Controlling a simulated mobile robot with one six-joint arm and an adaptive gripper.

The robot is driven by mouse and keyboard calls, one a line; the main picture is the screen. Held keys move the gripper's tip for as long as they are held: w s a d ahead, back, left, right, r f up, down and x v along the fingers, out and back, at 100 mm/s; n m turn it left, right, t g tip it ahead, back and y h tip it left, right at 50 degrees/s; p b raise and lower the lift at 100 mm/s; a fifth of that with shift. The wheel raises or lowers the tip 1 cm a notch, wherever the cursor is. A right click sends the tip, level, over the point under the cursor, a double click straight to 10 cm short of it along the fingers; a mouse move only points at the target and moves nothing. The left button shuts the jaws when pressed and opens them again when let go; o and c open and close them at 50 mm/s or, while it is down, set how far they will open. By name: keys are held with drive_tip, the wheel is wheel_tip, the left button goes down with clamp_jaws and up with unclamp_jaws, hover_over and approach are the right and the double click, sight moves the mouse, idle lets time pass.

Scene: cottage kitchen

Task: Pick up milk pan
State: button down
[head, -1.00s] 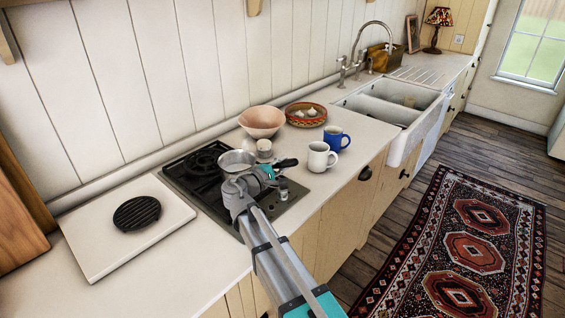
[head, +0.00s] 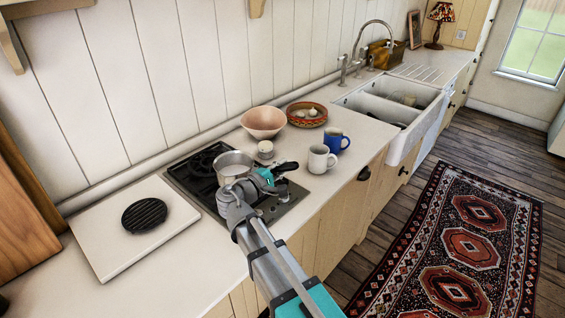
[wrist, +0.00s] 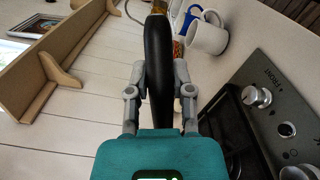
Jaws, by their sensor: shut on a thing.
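The milk pan (head: 234,164) is a small silver pan with a black handle (head: 286,168). In the head view it appears over the black hob, seemingly a little above it, though the gap is hard to judge. My gripper (head: 268,177) is shut on the handle, to the right of the pan's bowl. In the wrist view the black handle (wrist: 158,70) runs between the two grey fingers of my gripper (wrist: 159,80). The pan's bowl does not show in the wrist view.
The hob (head: 196,178) has knobs along its right side. A white mug (head: 320,159), a blue mug (head: 338,140), a small jar (head: 265,150), a pink bowl (head: 263,122) and a patterned dish (head: 307,114) stand close by. A white board (head: 105,245) lies left; the counter's front edge is near.

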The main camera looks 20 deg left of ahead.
drive_tip(key=s+d+r+p, duration=0.1)
drive_tip(key=s+r+p, duration=0.1)
drive_tip(key=s, duration=0.3)
drive_tip(key=shift+s+d+r, duration=0.15)
drive_tip(key=shift+d+r, duration=0.05)
drive_tip(key=shift+r, duration=0.05)
drive_tip(key=shift+s, duration=0.15)
idle(0.8)
